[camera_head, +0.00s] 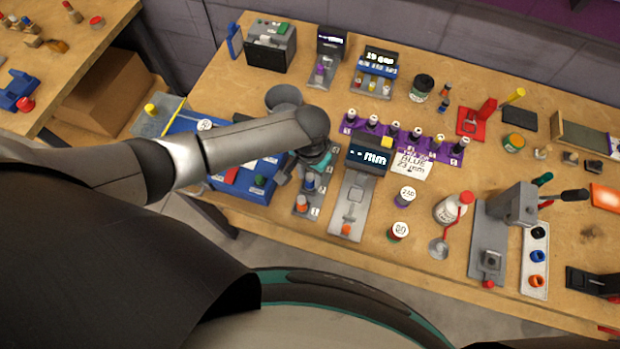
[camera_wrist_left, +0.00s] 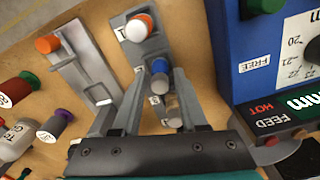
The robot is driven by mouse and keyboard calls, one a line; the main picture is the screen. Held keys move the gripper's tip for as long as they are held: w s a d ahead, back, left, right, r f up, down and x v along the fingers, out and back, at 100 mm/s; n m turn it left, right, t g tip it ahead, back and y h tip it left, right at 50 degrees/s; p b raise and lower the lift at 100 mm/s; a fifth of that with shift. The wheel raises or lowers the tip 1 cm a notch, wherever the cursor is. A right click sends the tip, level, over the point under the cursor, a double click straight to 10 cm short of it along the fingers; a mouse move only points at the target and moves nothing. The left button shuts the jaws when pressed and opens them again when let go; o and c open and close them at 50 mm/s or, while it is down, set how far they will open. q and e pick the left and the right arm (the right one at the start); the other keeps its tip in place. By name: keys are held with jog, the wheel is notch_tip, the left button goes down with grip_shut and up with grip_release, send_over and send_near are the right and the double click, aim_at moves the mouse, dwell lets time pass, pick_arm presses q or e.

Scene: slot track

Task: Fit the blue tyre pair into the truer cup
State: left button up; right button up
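The blue tyre pair (camera_head: 537,256) sits in a pale tray (camera_head: 527,283) at the far right, between a black pair (camera_head: 538,233) and an orange pair (camera_head: 537,281). Left of that tray stands a grey machine (camera_head: 514,207), which looks like the truer. Its small square cup (camera_head: 490,261) is on its front base. My left gripper (camera_head: 316,166) is far to the left of both, over a narrow grey rack. In the left wrist view its fingers (camera_wrist_left: 159,85) are apart, around a rack piece with a blue top (camera_wrist_left: 160,66). I cannot tell whether they touch it. My right gripper is not in view.
The grey rack (camera_wrist_left: 125,32) also holds an orange-and-white piece (camera_wrist_left: 138,27). A gauge with a lit display (camera_head: 367,155) and a blue box (camera_wrist_left: 250,60) flank it.

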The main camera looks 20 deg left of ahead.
pick_arm(q)
grip_shut()
jog(key=shift+r, duration=0.1)
dwell(0.4)
